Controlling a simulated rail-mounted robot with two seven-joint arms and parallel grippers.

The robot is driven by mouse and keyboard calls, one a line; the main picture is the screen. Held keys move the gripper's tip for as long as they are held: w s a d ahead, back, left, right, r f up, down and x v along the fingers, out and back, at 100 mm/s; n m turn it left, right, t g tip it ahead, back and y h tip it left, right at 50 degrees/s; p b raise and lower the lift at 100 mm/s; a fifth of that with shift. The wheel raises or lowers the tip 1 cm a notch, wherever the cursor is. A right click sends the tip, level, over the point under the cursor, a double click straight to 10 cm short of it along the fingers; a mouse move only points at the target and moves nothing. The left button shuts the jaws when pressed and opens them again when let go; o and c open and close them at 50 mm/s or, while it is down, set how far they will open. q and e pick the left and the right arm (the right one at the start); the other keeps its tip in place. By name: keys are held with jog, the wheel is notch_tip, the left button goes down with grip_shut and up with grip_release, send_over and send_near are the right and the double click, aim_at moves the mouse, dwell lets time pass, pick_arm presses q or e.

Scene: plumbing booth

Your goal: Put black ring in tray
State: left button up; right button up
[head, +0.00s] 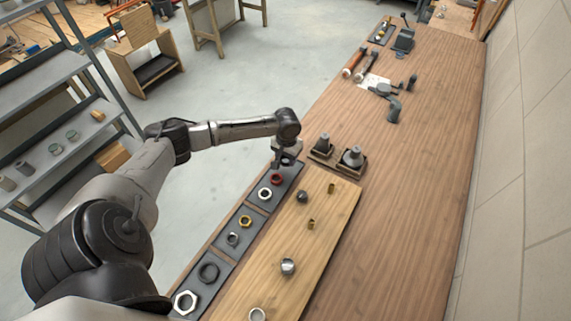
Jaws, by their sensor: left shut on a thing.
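My left gripper (281,163) reaches in from the left and points down over the far end of the dark tray (222,262). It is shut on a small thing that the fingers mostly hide. I cannot make out for sure whether this is the black ring. The tray runs along the table's left edge in several sections. A dark ring (208,272) lies in its near section, beside a large silver nut (185,302). A red ring (277,180) and a silver nut (265,193) lie near the gripper. My right gripper is not in view.
A light wooden board (333,215) beside the tray carries a dark round piece (302,196), a brass fitting (310,224) and a silver fitting (288,266). Two grey fittings on dark bases (352,158) stand beyond it. The table's right side is clear.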

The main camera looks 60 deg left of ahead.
aim_at(286, 164)
pick_arm(q)
jog(key=shift+a+f, duration=0.2)
notch_tip(286, 164, down, 4)
jog(key=shift+r+b, duration=0.15)
jog(key=shift+b, duration=0.2)
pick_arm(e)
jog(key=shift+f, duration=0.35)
pick_arm(q)
jog(key=shift+f, duration=0.2)
jog(key=o, duration=0.9)
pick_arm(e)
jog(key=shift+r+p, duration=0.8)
pick_arm(q)
notch_tip(286, 164, up, 12)
jog(key=shift+r, duration=0.15)
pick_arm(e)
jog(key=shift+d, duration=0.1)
